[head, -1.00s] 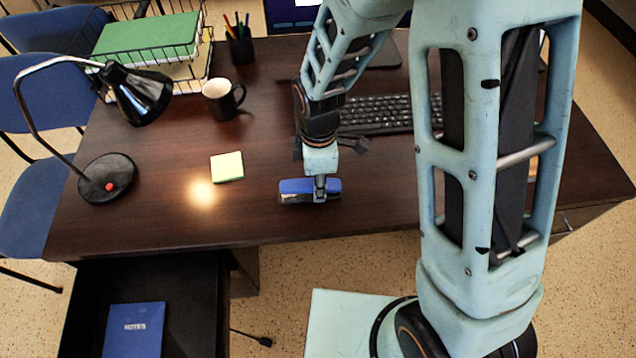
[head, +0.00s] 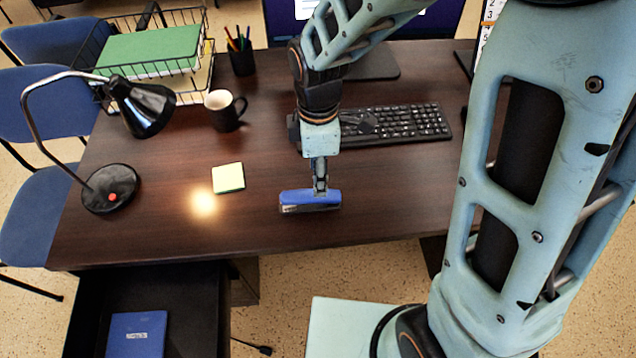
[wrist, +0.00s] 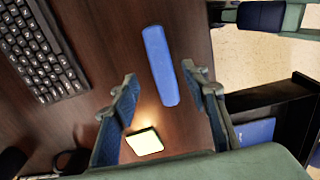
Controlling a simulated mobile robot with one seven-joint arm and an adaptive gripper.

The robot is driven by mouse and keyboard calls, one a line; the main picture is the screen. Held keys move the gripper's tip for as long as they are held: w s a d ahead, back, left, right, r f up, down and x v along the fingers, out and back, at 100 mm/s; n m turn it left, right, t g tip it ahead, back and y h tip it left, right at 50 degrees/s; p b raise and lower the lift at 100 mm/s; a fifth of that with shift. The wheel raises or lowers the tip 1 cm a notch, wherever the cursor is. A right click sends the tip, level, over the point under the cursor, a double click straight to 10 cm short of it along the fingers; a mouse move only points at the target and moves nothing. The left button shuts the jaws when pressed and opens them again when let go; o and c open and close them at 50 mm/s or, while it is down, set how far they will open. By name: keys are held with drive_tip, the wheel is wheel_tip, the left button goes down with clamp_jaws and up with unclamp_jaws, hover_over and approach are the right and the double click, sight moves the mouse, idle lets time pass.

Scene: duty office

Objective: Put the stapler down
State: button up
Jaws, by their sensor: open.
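The blue stapler (head: 310,201) lies on the dark wooden desk near its front edge, right of the yellow sticky notes. In the wrist view the stapler (wrist: 160,66) lies beyond the fingertips, with bare desk around it. My gripper (head: 320,188) is above and just behind the stapler in the head view. In the wrist view my gripper (wrist: 168,88) has its two fingers spread wide, with nothing held between them. The fingers look clear of the stapler.
Sticky notes (head: 228,178), a desk lamp (head: 110,188), a mug (head: 224,110) and a keyboard (head: 400,123) share the desk (head: 160,225). A wire tray (head: 205,62) and pen cup (head: 242,58) stand behind. An open drawer (head: 200,310) at front left holds a blue notebook (head: 137,335).

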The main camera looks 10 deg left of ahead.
drive_tip(key=shift+r, duration=1.55)
